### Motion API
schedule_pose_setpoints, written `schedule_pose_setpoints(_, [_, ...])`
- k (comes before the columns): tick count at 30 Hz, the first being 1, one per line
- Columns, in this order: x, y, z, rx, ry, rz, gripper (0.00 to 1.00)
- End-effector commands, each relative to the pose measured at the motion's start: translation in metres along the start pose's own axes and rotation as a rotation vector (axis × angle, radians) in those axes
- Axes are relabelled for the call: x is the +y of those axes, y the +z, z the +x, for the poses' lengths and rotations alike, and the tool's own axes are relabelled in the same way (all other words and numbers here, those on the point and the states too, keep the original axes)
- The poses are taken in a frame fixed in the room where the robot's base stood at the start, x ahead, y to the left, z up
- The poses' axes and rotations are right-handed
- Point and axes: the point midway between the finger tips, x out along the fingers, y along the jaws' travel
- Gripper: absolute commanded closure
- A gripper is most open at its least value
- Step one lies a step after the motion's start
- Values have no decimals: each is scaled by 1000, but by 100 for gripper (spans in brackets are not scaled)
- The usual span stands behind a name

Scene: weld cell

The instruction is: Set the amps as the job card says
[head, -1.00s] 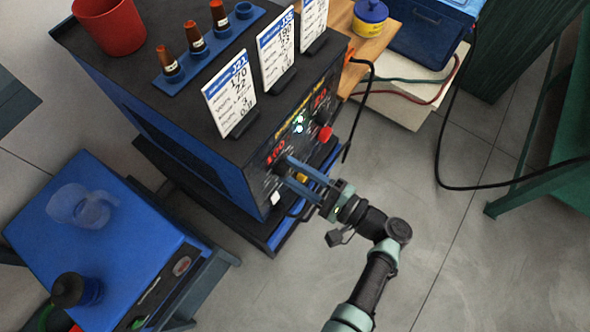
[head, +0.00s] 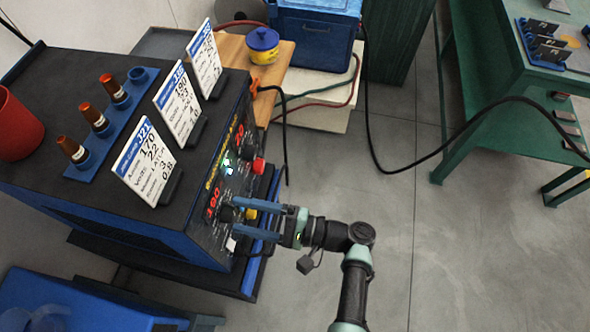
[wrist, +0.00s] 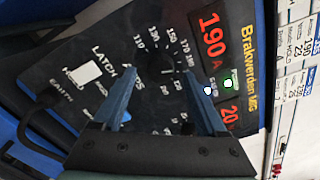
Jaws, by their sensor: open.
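The welder's front panel (head: 232,165) faces my gripper. Its red amps display (wrist: 212,37) reads 190 A in the wrist view. The dark amps knob (wrist: 160,66), ringed by printed numbers, lies between my fingertips in that view. My gripper (head: 240,217) is open, with its two blue fingers pointing at the panel around the knob; contact cannot be told. The J21 job card (head: 146,165) stands on the welder, with 170 amps and 22 volts legible. Two more job cards stand behind it, a middle one (head: 178,105) and a far one (head: 205,60).
A red knob (head: 258,166) sits farther along the panel. A white switch (wrist: 82,75) by LATCH and HOLD labels is near my fingers. A red cup (head: 18,125) and a blue rack (head: 112,125) stand on top. Floor right of my arm is clear; a green bench (head: 490,80) stands beyond.

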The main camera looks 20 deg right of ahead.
Motion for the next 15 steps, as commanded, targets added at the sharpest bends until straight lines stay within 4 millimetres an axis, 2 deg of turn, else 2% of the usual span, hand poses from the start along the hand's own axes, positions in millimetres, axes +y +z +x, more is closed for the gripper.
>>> schedule_pose_setpoints(9, [1,-2,-69,7,-4,0,25])
schedule_pose_setpoints(15, [1,-1,-103,4,-2,-1,25])
